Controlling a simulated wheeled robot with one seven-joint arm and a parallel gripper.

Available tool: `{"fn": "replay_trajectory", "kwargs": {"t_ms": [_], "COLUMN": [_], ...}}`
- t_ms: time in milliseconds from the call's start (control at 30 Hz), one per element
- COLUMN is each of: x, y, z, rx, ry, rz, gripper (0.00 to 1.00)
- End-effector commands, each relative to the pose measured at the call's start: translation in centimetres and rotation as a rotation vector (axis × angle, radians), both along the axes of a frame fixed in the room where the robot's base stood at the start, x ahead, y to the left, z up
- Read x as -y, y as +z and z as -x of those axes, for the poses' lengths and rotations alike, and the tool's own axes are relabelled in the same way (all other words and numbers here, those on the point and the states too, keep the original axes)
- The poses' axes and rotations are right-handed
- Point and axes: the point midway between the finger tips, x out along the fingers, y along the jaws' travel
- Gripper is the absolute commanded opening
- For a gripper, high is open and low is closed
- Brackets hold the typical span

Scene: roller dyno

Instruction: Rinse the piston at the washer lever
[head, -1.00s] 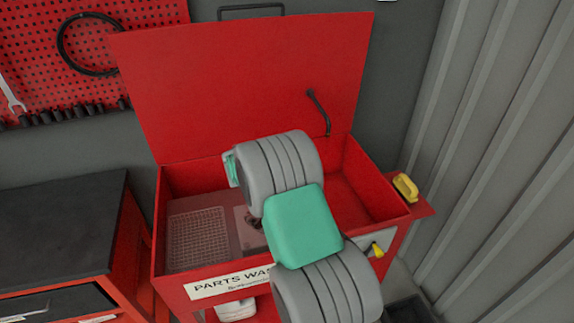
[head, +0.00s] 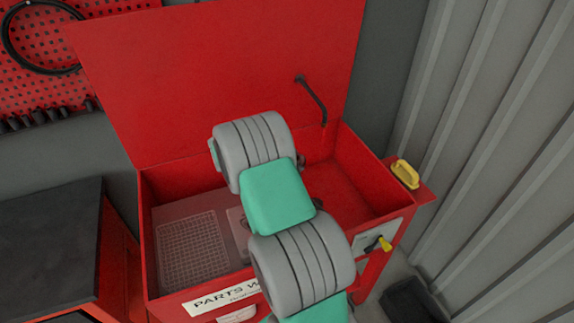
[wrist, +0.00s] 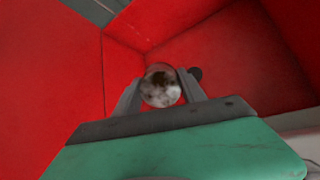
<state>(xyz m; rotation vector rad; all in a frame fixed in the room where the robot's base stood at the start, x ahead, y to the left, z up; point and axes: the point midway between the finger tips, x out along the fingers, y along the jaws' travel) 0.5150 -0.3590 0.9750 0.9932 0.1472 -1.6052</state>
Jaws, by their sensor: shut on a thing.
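My gripper (wrist: 160,92) shows in the wrist view, shut on the piston (wrist: 161,88), a small round metal piece with a dark, stained hollow end. It is over the inside of the red parts washer (head: 375,213). In the head view my grey and green arm reaches into the washer and hides the gripper and the piston. The washer lever (head: 379,244), with a yellow tip, sits on a light plate at the right of the washer's front. It is apart from my arm.
The washer's red lid (head: 220,75) stands open behind the basin, with a black spout (head: 313,98) at its right. A grid (head: 190,247) lies at the basin's left. A yellow-handled brush (head: 405,173) rests on the right side shelf. A dark-topped cabinet (head: 50,235) stands left.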

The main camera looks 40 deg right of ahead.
Motion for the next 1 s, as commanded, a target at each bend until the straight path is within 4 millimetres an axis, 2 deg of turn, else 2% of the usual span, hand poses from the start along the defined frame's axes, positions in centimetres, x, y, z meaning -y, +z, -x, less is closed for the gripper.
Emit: {"fn": "replay_trajectory", "kwargs": {"t_ms": [700, 1000], "x": [8.0, 9.5], "y": [-1.6, -1.9], "z": [-0.6, -0.7], "rx": [0.001, 0.001], "ry": [0.001, 0.004], "rz": [0.001, 0.001], "gripper": [0.0, 0.0]}}
